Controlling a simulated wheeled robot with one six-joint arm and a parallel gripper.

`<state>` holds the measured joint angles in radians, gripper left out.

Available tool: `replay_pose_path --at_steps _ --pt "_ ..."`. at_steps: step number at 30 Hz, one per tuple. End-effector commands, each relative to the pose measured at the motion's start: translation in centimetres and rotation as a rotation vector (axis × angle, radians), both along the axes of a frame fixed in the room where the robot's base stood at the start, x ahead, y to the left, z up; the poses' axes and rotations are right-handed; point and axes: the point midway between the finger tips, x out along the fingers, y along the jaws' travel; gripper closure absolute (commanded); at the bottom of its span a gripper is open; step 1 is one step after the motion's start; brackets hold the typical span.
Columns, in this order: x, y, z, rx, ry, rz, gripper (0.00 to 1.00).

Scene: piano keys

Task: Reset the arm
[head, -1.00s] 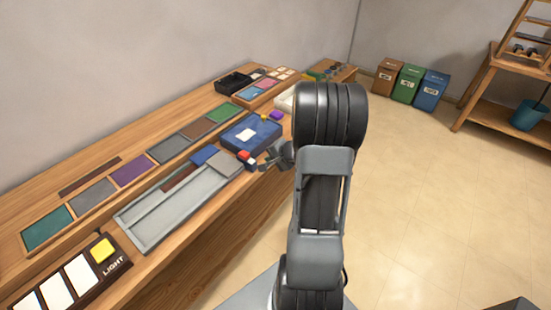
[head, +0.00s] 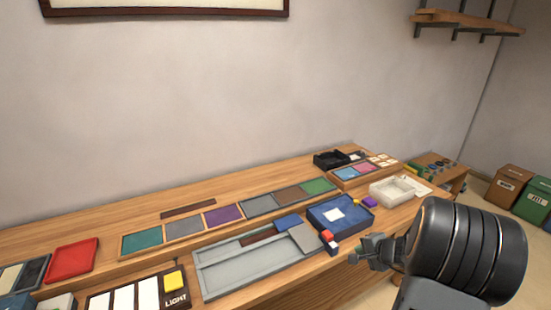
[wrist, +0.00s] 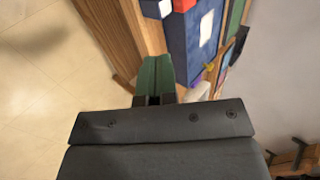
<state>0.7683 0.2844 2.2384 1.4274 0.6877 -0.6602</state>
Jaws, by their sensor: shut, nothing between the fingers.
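My arm (head: 465,250) is in the lower right of the head view, bent beside the front edge of the table. My gripper (head: 362,250) points left, close to the table edge near the red and blue cubes. In the wrist view its green-tipped fingers (wrist: 156,75) are together with nothing between them. The piano keys, a panel (head: 140,295) with white keys, a yellow block and the word LIGHT, sit at the lower left of the head view.
A blue tray (head: 350,212) and a grey tray (head: 225,285) lie on the wooden table near my gripper. A white bin (head: 390,191) stands to the right. In the wrist view, bare floor (wrist: 40,110) lies left of the table edge.

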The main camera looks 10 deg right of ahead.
Motion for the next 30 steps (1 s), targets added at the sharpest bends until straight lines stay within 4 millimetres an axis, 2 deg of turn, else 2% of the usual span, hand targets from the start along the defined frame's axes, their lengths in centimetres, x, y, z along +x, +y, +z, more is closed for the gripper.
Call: replay_pose_path --at_steps 4,6,8,12,15,18,24,30 --pt "-0.9 1.1 -0.7 0.064 0.059 0.014 1.00" --pt "-2.4 2.4 -1.2 0.080 0.127 0.073 1.00" --pt "-3.8 4.1 -0.7 0.061 0.188 0.158 1.00" --pt "-7.1 9.5 1.9 -0.095 0.336 0.443 1.00" --pt "-9.6 12.6 4.1 -0.286 0.419 0.646 1.00" --pt "-11.4 14.5 6.3 -0.492 0.451 0.802 1.00" --pt "-13.0 17.5 10.0 -0.802 0.373 1.001 1.00" --pt "-13.2 20.3 12.2 -0.891 0.256 1.072 1.00"
